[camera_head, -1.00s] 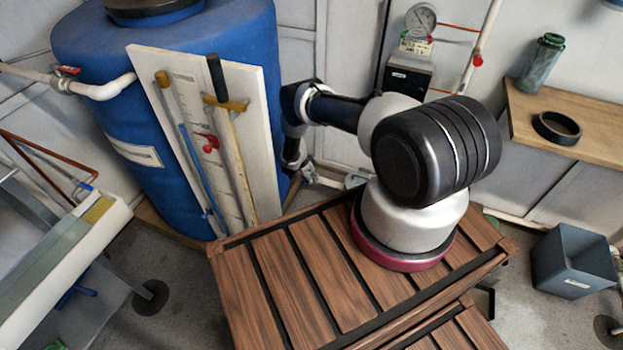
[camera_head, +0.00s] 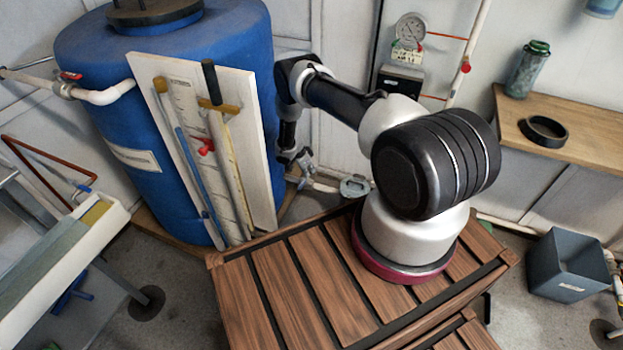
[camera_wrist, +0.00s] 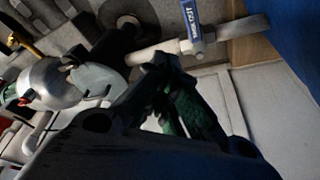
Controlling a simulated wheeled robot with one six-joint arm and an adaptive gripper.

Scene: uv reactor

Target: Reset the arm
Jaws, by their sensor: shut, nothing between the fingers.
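My arm stands on its red-ringed base on the slatted wooden platform (camera_head: 330,280) and reaches left toward the blue barrel. My gripper (camera_head: 303,178) hangs at the end of the arm, just right of the white tool board (camera_head: 155,95) that leans on the barrel. It is small and partly blurred in the head view. In the wrist view my gripper (camera_wrist: 163,62) has its dark fingers together, with nothing held between them. A white pipe with a blue-handled valve (camera_wrist: 190,38) shows beyond the fingertips.
The large blue barrel (camera_head: 95,75) stands behind the board. A gauge (camera_head: 410,30) and box hang on the back wall. A wooden shelf (camera_head: 590,140) at right holds a green-capped bottle (camera_head: 527,68) and black ring (camera_head: 545,130). A grey bin (camera_head: 570,262) stands on the floor.

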